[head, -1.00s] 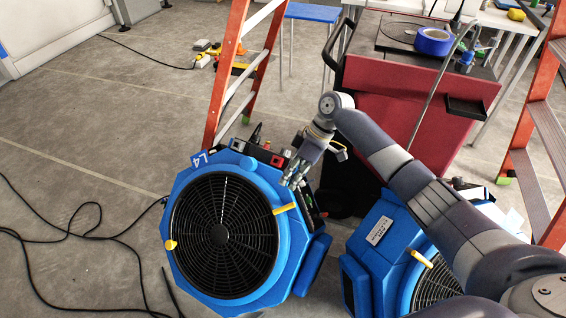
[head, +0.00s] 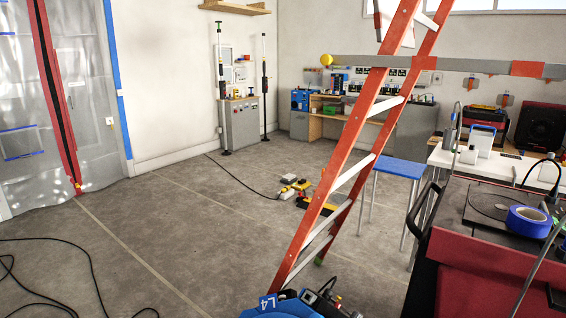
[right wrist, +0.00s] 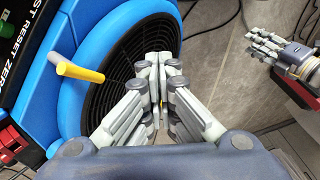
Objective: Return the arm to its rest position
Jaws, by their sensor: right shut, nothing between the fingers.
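My right gripper (right wrist: 158,64) shows in the right wrist view with its fingers closed together and nothing between them. It is in front of a blue fan (right wrist: 68,18) with a black grille, apart from the yellow-tipped lever (right wrist: 80,72); how far apart I cannot tell. What looks like my left gripper (right wrist: 262,42) shows at the right edge of that view, over the floor; its finger opening is unclear. In the head view neither arm shows. Only the top of a blue fan (head: 280,307) marked L4 shows at the bottom edge there.
An orange ladder (head: 362,125) stands in the middle of the head view. A red cart (head: 480,268) with blue tape (head: 529,221) is at right, near a blue stool (head: 399,167). Black cables (head: 70,240) lie on the left floor. Open floor (head: 190,220) spreads between.

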